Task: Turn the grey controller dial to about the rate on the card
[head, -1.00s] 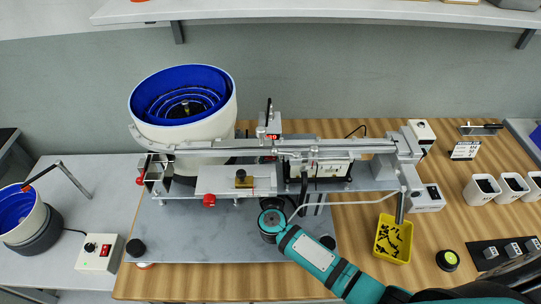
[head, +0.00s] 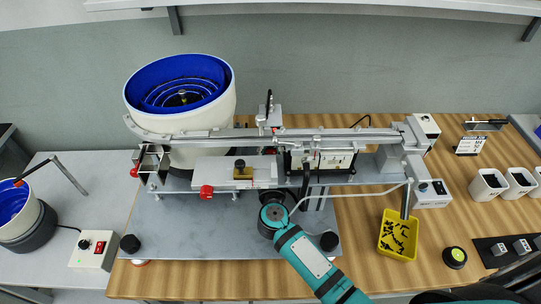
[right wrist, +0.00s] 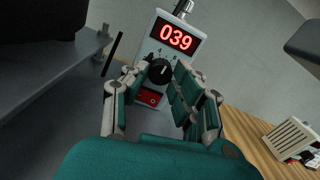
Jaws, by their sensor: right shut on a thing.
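The grey controller (right wrist: 178,40) stands ahead in the right wrist view, its red display reading 039. Its black dial (right wrist: 160,71) has a light pointer mark and sits below the display, with a red switch (right wrist: 149,97) under it. My right gripper (right wrist: 162,73) is shut on the dial, one finger on each side. In the head view only the controller's red display (head: 276,129) shows clearly behind the gantry rail; the dial and the fingers are hidden there. My left gripper is not in view.
The gantry rail (head: 330,140) crosses above the bench between a blue-lined bowl feeder (head: 220,105) and a post on the right. A yellow screw bin (head: 384,248) stands right of my arm. Another controller box (head: 93,249) sits on the left table.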

